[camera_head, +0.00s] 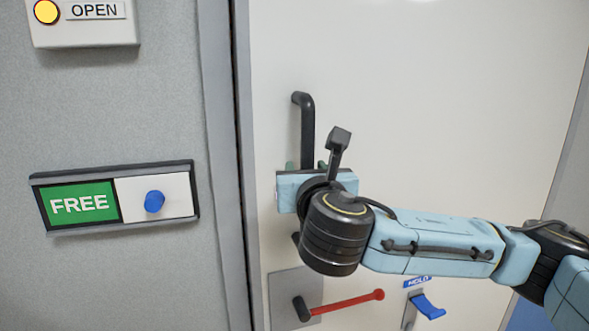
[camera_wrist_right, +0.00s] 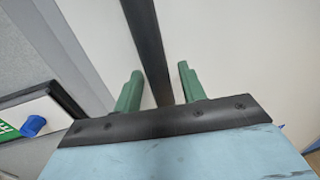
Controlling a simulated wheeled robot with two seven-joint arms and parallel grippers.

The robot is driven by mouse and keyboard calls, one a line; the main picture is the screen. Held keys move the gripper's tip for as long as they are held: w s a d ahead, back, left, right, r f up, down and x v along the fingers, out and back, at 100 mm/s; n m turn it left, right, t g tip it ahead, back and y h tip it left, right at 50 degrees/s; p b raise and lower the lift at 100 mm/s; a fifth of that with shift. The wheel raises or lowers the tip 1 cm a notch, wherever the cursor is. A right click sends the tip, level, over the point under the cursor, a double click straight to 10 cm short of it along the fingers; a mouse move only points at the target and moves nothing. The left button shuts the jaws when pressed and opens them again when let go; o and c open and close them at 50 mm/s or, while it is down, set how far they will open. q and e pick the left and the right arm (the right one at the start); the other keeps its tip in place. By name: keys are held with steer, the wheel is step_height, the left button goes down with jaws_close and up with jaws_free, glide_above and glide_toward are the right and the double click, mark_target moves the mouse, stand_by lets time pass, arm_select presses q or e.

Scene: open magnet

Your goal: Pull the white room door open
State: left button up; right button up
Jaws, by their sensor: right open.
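The white room door (camera_head: 430,120) fills the middle and right of the head view and looks shut against its grey frame (camera_head: 222,150). Its black vertical bar handle (camera_head: 307,125) stands near the door's left edge; my right wrist and gripper hide its lower middle. My right gripper (camera_head: 306,164) is at the handle, its green fingers mostly hidden behind its body. In the right wrist view, the open green fingers (camera_wrist_right: 160,82) stand on either side of the black handle (camera_wrist_right: 148,45), with gaps visible on both sides. My left gripper is not in view.
Below the handle is a grey plate with a red lever (camera_head: 345,302). A blue lever (camera_head: 428,307) under a blue label is to its right. On the left wall are a green FREE sign (camera_head: 80,204) with a blue knob (camera_head: 154,201) and an OPEN box (camera_head: 85,32).

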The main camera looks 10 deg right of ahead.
steer(key=shift+w, duration=0.1)
jaws_close()
stand_by(0.3)
steer(key=shift+d, duration=0.1)
